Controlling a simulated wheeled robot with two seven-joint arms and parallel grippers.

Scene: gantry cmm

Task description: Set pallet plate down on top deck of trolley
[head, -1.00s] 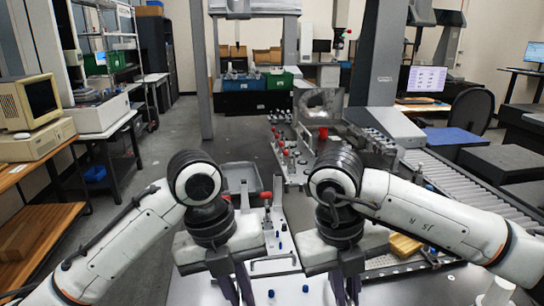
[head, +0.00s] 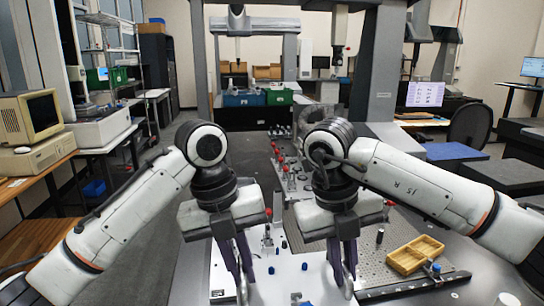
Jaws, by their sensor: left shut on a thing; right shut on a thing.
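The pale plate (head: 285,285), which I take to be the pallet plate, lies at the bottom centre with blue and dark pegs on it. My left gripper (head: 243,285) is at its left part, fingers pointing down and shut on it. My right gripper (head: 346,285) is at its right part, also pointing down and shut on it. The fingertips and the plate's near edge are at or below the picture's bottom edge. A smooth grey surface (head: 455,285), possibly the trolley's top deck, shows beside the plate. I cannot tell whether the plate touches it.
A perforated grey plate (head: 380,262) with a wooden compartment tray (head: 415,255) is at the right. Several red-topped clamps (head: 285,168) stand beyond, between my arms. A grey gantry column (head: 385,60) rises behind. A beige computer (head: 28,120) is on the left bench. Floor is open at left.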

